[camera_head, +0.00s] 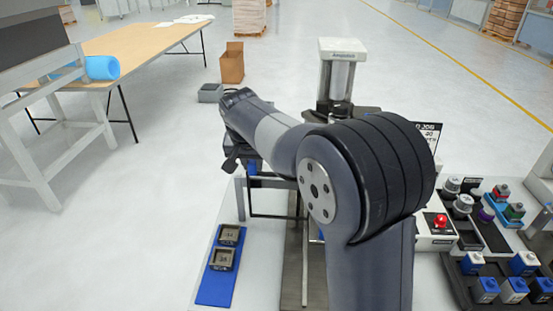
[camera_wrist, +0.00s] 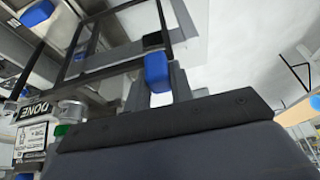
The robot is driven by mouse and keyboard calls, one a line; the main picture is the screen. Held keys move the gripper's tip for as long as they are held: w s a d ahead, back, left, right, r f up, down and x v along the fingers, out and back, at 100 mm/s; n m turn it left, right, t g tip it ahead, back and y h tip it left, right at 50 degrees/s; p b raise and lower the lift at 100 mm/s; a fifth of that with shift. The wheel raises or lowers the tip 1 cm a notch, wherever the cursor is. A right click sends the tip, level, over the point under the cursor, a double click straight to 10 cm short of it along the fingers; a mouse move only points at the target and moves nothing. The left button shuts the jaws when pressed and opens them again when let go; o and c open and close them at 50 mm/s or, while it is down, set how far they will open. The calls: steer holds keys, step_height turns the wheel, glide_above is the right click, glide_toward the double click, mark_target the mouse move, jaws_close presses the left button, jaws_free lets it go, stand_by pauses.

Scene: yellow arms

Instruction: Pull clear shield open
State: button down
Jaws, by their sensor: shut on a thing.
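The clear shield shows as a thin black frame (camera_head: 272,215) with see-through panels, beneath my arm in the head view. It also shows in the wrist view as black bars (camera_wrist: 110,68) at the upper left. My gripper (camera_wrist: 158,75) is shut at the shield's edge, by a black block on the frame. A blue piece shows between the grey finger parts; I cannot tell whether it is a pad or a handle. In the head view my arm hides much of the shield, the grip and the machine behind it.
A press-like machine (camera_head: 341,75) with a white top stands behind my arm. A blue tray (camera_head: 216,288) with two square metal parts lies at the left. A red button (camera_head: 440,221) and racks of coloured parts are at the right.

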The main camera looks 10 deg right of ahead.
steer(key=shift+w+a, duration=0.25)
steer(key=shift+a, duration=0.95)
steer(key=c, duration=1.2)
jaws_free()
steer(key=shift+c, duration=0.2)
steer(key=v, duration=1)
steer(key=shift+s+r+b, duration=0.2)
steer(key=shift+r+b, duration=0.1)
steer(key=shift+r, duration=0.1)
steer(key=shift+f, duration=0.1)
